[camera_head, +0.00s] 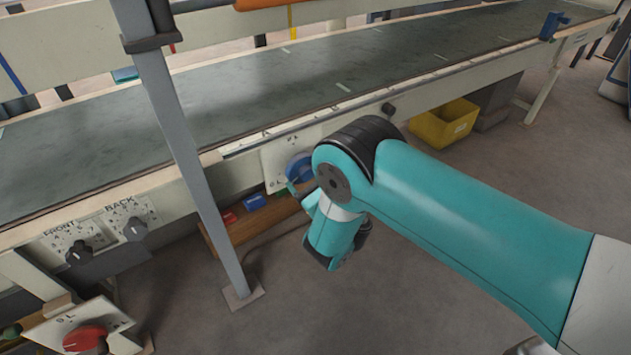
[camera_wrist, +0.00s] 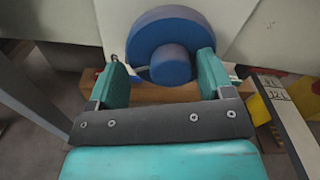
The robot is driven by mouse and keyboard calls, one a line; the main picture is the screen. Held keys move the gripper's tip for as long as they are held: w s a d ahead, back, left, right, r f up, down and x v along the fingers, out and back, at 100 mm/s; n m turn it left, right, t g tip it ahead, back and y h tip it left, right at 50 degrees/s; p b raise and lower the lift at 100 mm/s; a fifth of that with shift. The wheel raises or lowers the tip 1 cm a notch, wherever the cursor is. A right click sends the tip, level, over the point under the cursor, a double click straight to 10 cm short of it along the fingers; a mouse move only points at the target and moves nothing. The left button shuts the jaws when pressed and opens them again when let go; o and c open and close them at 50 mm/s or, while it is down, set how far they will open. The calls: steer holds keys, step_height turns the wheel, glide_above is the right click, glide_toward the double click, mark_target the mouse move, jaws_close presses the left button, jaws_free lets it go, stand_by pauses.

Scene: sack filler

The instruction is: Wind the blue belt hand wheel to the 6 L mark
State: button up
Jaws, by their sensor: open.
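The blue belt hand wheel (camera_head: 299,166) is on a pale plate (camera_head: 273,160) on the near side of the belt frame, partly hidden by my arm in the head view. A "6 L" marking shows at the plate's lower left; the wheel's pointer setting cannot be read. In the wrist view the round blue wheel (camera_wrist: 147,33) faces me, with a smaller hub (camera_wrist: 170,65) at its front. My gripper (camera_wrist: 162,66) is open, its teal fingers on either side of the hub with gaps between. Whether the hub is inside the fingers' reach in depth, I cannot tell.
A grey post (camera_head: 190,150) stands left of my arm. A wooden shelf (camera_head: 262,228) with small red and blue boxes is below the wheel. A yellow bin (camera_head: 444,124) stands to the right. A red knob (camera_head: 85,338) and black knobs are at lower left.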

steer(key=shift+w+d+r+p, duration=0.1)
steer(key=shift+w+r+p, duration=0.45)
steer(key=shift+p, duration=0.45)
steer(key=p, duration=0.3)
steer(key=shift+d+f+m+p, duration=0.15)
steer(key=shift+f+m+p, duration=0.1)
steer(key=shift+m+p, duration=0.1)
steer(key=shift+s+d+f+p, duration=0.1)
steer(key=shift+s+d+p, duration=0.15)
steer(key=shift+p, duration=1)
steer(key=p+v, duration=0.6)
steer(key=p, duration=0.6)
steer(key=shift+s, duration=0.4)
steer(key=shift+d+f, duration=0.1)
steer(key=shift+f, duration=0.05)
